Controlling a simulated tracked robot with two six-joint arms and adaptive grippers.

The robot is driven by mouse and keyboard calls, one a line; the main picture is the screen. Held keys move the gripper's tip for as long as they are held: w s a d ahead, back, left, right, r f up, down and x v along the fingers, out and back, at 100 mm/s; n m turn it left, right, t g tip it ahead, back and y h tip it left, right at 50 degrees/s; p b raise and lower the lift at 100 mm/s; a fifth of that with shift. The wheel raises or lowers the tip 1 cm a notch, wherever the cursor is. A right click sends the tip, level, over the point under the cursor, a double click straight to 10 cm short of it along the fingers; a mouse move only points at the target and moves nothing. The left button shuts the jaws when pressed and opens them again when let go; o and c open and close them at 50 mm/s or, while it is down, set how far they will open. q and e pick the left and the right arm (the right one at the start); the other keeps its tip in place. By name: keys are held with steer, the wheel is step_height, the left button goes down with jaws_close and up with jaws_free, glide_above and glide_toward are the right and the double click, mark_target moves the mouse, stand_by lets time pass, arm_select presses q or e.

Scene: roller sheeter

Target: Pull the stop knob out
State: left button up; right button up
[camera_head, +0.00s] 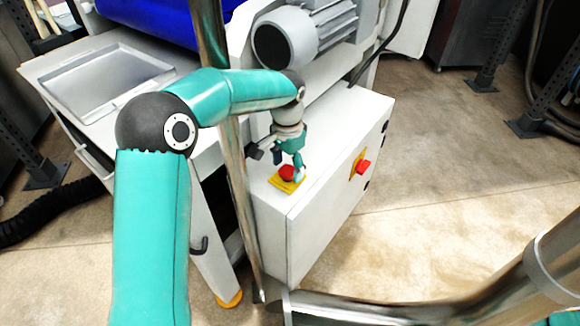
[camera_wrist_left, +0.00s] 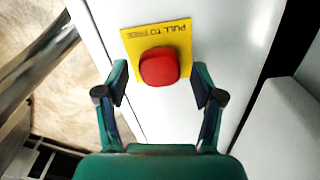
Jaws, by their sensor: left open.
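The stop knob is a round red button (camera_head: 287,173) on a yellow plate (camera_head: 285,184) on top of the white cabinet. In the left wrist view the red knob (camera_wrist_left: 159,67) sits on the yellow plate (camera_wrist_left: 176,36), which bears lettering that seems to read "PULL TO FREE". My left gripper (camera_head: 290,170) is over the knob from above. In the left wrist view its fingers (camera_wrist_left: 160,85) are spread, one on each side of the knob, with gaps between them and it. My right gripper is not in view.
The white cabinet (camera_head: 330,190) has a red switch (camera_head: 363,167) on a yellow plate on its side face. A grey motor (camera_head: 305,35) stands behind my left arm. A metal tray (camera_head: 105,85) lies at the left. The concrete floor at the right is open.

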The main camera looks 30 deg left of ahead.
arm_select(q)
jaws_close()
steer(key=shift+r+p, duration=0.6)
steer(key=shift+p, duration=0.1)
steer(key=shift+w, duration=0.15)
steer(key=shift+c, duration=2)
jaws_free()
steer(key=o, duration=0.4)
